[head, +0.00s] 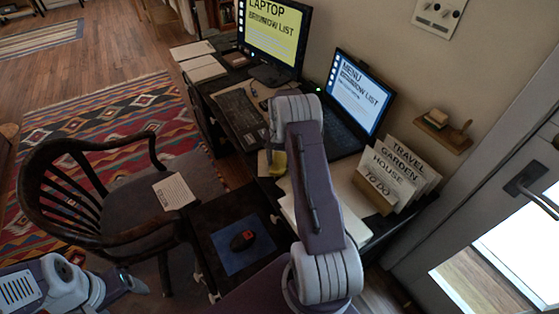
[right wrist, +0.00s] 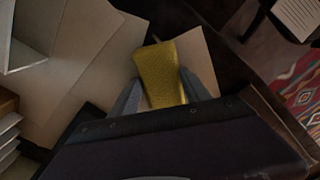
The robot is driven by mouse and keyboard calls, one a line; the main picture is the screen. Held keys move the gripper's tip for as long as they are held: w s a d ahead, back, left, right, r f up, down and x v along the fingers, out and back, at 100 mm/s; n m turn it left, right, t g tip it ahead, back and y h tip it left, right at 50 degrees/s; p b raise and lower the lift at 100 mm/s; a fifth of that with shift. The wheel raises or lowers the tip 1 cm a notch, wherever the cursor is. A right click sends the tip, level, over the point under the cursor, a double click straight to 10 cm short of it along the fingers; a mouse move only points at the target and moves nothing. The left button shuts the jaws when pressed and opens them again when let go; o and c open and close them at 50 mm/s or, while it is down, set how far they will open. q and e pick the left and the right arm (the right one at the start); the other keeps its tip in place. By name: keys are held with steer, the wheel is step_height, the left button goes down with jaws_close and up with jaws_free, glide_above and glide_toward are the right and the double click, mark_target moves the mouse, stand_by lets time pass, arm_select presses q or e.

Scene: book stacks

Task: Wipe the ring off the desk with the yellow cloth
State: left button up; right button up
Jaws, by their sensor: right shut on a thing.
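The yellow cloth (head: 279,163) is at the front part of the dark desk (head: 236,77), beside the white papers. My right gripper (right wrist: 160,95) is shut on the cloth, which sticks out between its two fingers in the right wrist view (right wrist: 160,68). A tan sheet lies just beyond the cloth there. I cannot tell whether the cloth touches the surface. No ring shows clearly in either view; my right arm covers part of the desk. My left gripper (head: 132,284) is at the lower left, away from the desk; its jaws are too small to read.
A laptop (head: 358,92), a monitor (head: 272,32) and a keyboard (head: 238,112) stand on the desk. Upright cards (head: 398,170) stand at its right. A wooden chair (head: 100,205) stands left.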

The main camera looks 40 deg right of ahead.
steer(key=s+p, duration=0.1)
steer(key=s, duration=0.2)
steer(key=shift+s+a, duration=0.2)
steer(key=shift+s+a+f+p, duration=0.15)
steer(key=shift+s+p, duration=0.1)
steer(key=shift+s, duration=0.85)
steer(key=shift+s+a+p, duration=0.1)
steer(key=shift+s+p, duration=0.15)
steer(key=shift+s, duration=0.8)
steer(key=s, duration=0.2)
steer(key=shift+s+a+p, duration=0.2)
steer(key=shift+s+p, duration=0.1)
steer(key=shift+p, duration=0.1)
steer(key=shift+s, duration=0.6)
steer(key=shift+d, duration=0.85)
steer(key=shift+w+d, duration=0.2)
steer(key=shift+w, duration=1.75)
